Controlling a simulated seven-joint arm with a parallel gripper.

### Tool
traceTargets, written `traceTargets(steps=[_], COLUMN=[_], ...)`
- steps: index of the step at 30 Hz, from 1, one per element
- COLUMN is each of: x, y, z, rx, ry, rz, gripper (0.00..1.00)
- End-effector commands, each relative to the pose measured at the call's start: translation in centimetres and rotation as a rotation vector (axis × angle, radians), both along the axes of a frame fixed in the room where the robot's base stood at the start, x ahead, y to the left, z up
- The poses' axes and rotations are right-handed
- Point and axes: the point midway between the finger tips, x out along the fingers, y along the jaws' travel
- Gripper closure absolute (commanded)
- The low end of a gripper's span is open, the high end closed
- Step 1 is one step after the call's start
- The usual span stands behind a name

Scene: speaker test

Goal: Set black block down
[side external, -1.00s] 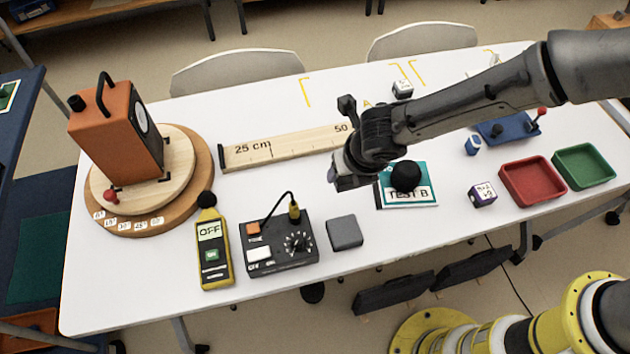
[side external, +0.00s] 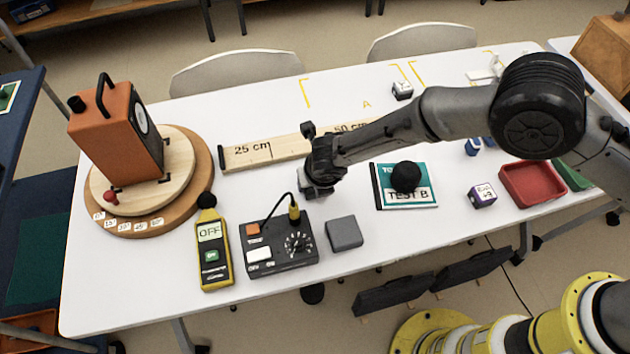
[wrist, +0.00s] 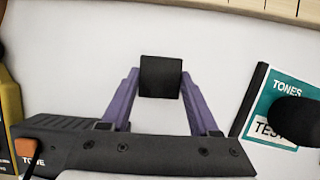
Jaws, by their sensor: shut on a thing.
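The black block (wrist: 160,72) sits between the two purple fingers of my gripper (wrist: 160,86) in the wrist view, and the fingers are shut on it. White tabletop shows around the block. In the side view my gripper (side external: 317,191) is over the white table, just behind the black tone box (side external: 281,245) and in front of the wooden ruler. The block cannot be made out clearly there, so I cannot tell its gap to the table.
A grey block (side external: 344,233) lies right of the tone box. The teal TEST B book (side external: 425,174) with a black ball on it is to the right. The wooden ruler (side external: 262,150) runs behind.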

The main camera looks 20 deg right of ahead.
Motion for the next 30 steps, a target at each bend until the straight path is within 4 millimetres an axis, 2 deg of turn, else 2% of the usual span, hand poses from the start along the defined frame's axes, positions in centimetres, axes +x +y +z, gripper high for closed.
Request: traceTargets(steps=[9,10,14,15,24,30], x=[0.0,0.0,0.0,0.0,0.0,-0.8], y=[0.0,0.0,0.0,0.0,0.0,0.1], z=[-0.2,-0.3,-0.2,-0.2,0.0,2.2], rx=[0.001,0.001,0.001,0.001,0.001,0.003], ry=[-0.001,0.000,0.000,0.000,-0.001,-0.003], rz=[0.000,0.000,0.000,0.000,0.000,0.002], gripper=[0.99,0.35,0.11,0.08,0.08,0.08])
